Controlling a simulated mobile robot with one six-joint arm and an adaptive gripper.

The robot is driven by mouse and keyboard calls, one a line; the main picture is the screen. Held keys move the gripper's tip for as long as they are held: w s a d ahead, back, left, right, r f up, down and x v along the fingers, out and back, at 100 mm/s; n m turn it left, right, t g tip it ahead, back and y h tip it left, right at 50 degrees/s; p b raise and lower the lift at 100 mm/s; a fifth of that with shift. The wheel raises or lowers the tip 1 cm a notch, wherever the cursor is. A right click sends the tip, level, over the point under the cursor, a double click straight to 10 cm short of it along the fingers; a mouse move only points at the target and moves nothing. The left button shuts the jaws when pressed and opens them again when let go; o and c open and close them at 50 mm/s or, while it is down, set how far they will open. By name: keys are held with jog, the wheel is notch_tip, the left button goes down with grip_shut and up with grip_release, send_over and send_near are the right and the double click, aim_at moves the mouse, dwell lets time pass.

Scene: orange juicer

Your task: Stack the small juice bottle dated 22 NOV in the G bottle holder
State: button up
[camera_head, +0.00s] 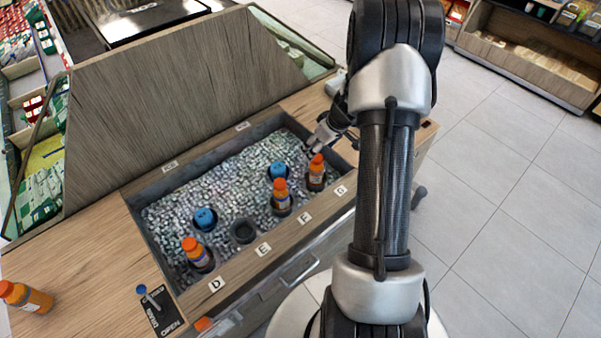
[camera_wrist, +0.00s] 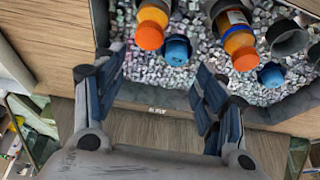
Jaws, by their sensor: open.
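The G holder is behind the G label (camera_head: 341,191), and an orange-capped bottle (camera_head: 317,171) stands upright in it. My gripper (camera_head: 322,136) is above the far right end of the ice bin, just behind that bottle and apart from it. In the wrist view my gripper (camera_wrist: 162,88) is open, with nothing between its fingers. The G bottle (camera_wrist: 151,30) shows beyond the fingers. Another orange-capped bottle (camera_head: 281,194) stands in the F holder, and one (camera_head: 196,254) in the D holder. A further bottle (camera_head: 27,297) is on the counter. No date is readable.
The E holder (camera_head: 243,231) is empty. Two blue-capped items (camera_head: 278,170) (camera_head: 205,218) sit in the ice behind the front row. The bin walls and the raised wooden panel (camera_head: 175,85) bound the space. Counter at left has bare room.

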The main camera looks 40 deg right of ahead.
jog(key=s+a+r, duration=0.2)
jog(key=a+r, duration=0.8)
jog(key=r, duration=0.1)
jog(key=s+a+r, duration=0.3)
jog(key=a+r, duration=0.7)
jog(key=a, duration=0.1)
jog(key=s+a+r, duration=0.2)
jog(key=s+a, duration=0.1)
jog(key=s, duration=0.3)
jog(key=s+a+r, duration=0.2)
jog(key=s, duration=0.5)
jog(key=s+a+r+m, duration=0.1)
jog(key=s+a+r, duration=0.1)
jog(key=s, duration=0.5)
jog(key=shift+a+h, duration=0.3)
jog(key=shift+a, duration=0.55)
